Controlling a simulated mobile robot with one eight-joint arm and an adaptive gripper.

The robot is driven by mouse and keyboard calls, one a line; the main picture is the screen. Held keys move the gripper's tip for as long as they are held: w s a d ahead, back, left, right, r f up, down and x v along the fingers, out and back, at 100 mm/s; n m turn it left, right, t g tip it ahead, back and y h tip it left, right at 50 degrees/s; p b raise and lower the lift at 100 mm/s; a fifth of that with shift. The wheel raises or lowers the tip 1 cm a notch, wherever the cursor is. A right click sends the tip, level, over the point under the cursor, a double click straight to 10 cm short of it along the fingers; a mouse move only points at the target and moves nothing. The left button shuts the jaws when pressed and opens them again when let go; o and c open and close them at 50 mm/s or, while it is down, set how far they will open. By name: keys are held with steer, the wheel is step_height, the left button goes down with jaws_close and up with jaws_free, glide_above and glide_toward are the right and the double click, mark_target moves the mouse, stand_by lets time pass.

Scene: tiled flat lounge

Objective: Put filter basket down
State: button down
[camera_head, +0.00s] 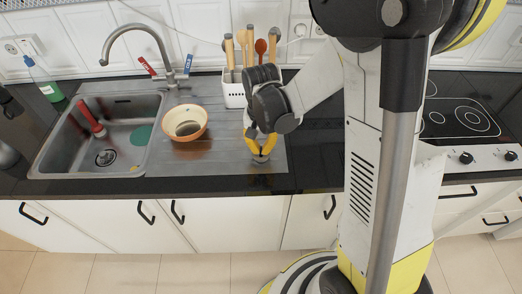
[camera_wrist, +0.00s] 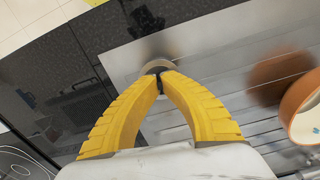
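My gripper (camera_head: 260,153) points down over the right front part of the metal drainboard (camera_head: 220,165). Its yellow fingers close together at the tips around a small dark part of the filter basket (camera_head: 260,160). In the wrist view, my gripper (camera_wrist: 160,73) has the round, greyish filter basket (camera_wrist: 155,66) at its fingertips, partly hidden by them. The basket is at or just above the drainboard, near its front right edge; I cannot tell whether it touches.
A tan bowl (camera_head: 186,123) stands on the drainboard to the left, beside the sink (camera_head: 100,130). A white utensil holder (camera_head: 235,92) stands behind my gripper. The hob (camera_head: 460,120) is at the right. Dark worktop lies free right of the drainboard.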

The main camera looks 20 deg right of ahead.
mark_target(261, 148)
steer(key=shift+s+r, duration=0.1)
steer(key=c, duration=1.6)
jaws_free()
step_height(261, 148, up, 12)
steer(key=p, duration=0.4)
steer(key=s+r+n+t, duration=0.1)
steer(key=s+r+t, duration=0.1)
steer(key=s+r, duration=0.1)
steer(key=s+r+n+t, duration=0.2)
steer(key=s+r, duration=0.2)
steer(key=s, duration=0.1)
steer(key=s+r+n+t, duration=0.2)
steer(key=s+r+t, duration=0.1)
steer(key=s, duration=0.1)
steer(key=shift+s+d+r, duration=0.1)
steer(key=shift+d+r, duration=0.05)
steer(key=shift+r, duration=0.15)
